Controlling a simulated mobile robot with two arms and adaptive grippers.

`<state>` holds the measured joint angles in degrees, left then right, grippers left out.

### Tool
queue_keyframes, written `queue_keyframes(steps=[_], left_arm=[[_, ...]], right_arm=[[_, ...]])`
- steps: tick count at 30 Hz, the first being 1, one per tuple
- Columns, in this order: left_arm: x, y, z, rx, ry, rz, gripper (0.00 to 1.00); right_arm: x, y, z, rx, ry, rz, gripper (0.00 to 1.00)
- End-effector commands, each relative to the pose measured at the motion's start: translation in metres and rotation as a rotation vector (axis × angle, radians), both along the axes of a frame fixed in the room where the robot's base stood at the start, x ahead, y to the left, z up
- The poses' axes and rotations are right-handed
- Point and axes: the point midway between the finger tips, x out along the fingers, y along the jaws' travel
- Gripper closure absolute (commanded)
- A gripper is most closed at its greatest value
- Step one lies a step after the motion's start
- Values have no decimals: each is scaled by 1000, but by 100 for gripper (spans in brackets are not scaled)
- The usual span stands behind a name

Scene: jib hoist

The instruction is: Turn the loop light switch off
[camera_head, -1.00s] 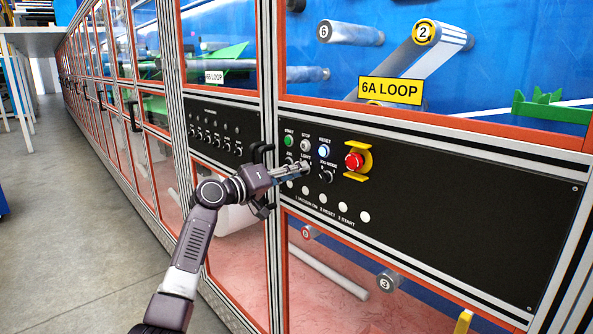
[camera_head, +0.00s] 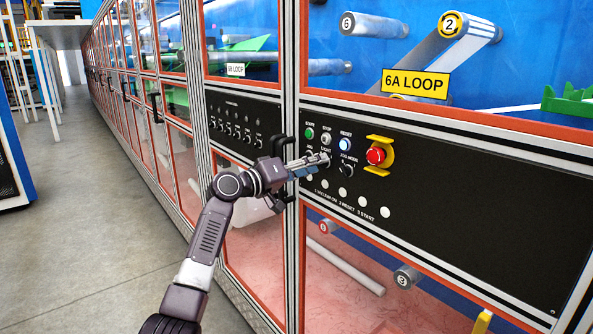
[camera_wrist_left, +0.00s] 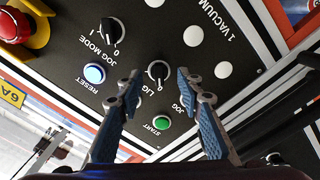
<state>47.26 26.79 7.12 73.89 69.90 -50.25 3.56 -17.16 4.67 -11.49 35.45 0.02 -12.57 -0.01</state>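The light switch is a black rotary knob (camera_wrist_left: 158,71) on the black control panel, with a partly covered "LIG" label beside it in the left wrist view. A "0" mark shows near the knob; I cannot tell its setting for sure. My left gripper (camera_wrist_left: 160,88) is open, with one blue-padded finger on each side of the knob's label and the knob at about the fingertips. I cannot tell whether the fingers touch it. In the head view the left gripper (camera_head: 322,161) is at the panel and hides the knob. My right gripper is not in view.
Near the knob are a green start button (camera_wrist_left: 161,123), a blue reset button (camera_wrist_left: 94,73), the jog mode knob (camera_wrist_left: 112,30) and a red emergency stop (camera_head: 376,155) with a yellow guard. White buttons (camera_head: 362,201) sit below. The floor (camera_head: 90,200) at left is clear.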

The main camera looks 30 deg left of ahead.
Motion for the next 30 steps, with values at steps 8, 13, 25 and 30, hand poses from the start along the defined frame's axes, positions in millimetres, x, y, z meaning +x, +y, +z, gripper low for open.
queue_keyframes(steps=[8, 13, 25, 30], left_arm=[[-50, 22, -1, 4, 1, 3, 66], [-80, 34, -1, 3, 1, 2, 66], [-101, 42, 1, -1, -1, 0, 66], [-100, 42, 1, -1, 0, 1, 66]], right_arm=[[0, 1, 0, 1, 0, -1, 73], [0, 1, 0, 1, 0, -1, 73], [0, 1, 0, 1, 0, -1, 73], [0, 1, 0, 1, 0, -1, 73]])
